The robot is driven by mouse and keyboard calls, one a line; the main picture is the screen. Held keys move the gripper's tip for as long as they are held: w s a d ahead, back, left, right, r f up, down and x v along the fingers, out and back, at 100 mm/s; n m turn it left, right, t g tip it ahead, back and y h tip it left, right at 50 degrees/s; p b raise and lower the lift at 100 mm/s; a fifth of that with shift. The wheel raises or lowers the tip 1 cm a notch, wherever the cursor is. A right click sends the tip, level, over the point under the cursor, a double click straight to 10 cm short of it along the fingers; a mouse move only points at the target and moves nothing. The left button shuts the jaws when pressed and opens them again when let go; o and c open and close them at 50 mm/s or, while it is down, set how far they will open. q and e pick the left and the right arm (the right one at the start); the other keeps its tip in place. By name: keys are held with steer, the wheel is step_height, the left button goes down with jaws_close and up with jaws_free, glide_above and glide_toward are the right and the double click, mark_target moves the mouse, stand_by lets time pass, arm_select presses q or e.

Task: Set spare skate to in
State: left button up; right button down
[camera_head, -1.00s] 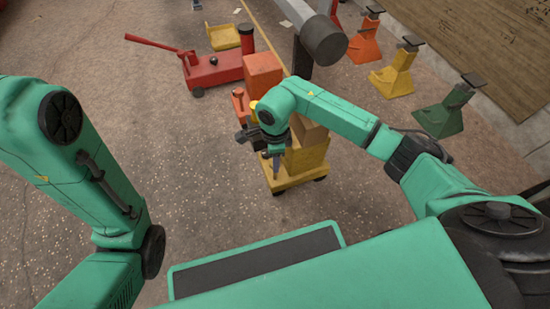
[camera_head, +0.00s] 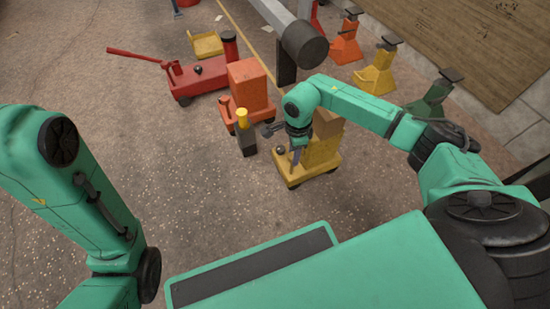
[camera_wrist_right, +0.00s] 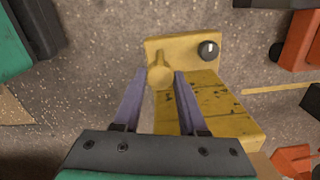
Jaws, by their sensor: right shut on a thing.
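A yellow skate (camera_head: 290,176) stands on the floor in the middle of the head view, with a yellow block and a brown box (camera_head: 327,122) on it. My right gripper (camera_head: 296,158) is at its near left end. In the right wrist view, the fingers (camera_wrist_right: 161,76) stand either side of a round-headed yellow lever (camera_wrist_right: 159,58) on the skate's end (camera_wrist_right: 185,45) and are shut on it. A dark round knob (camera_wrist_right: 208,50) with a light mark sits to its right. My left gripper is out of view; only the left arm shows.
An orange skate (camera_head: 250,85) and a dark post with a yellow top (camera_head: 243,130) stand just left of the yellow skate. A red floor jack (camera_head: 195,78) is behind them. Coloured stands (camera_head: 373,78) line the right. Floor at front left is clear.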

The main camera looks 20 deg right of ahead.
mark_target(332, 139)
steer(key=d, duration=1.2)
steer(key=shift+w, duration=0.4)
steer(key=shift+d, duration=0.55)
steer(key=shift+d, duration=0.1)
steer(key=shift+c, duration=2.3)
jaws_free()
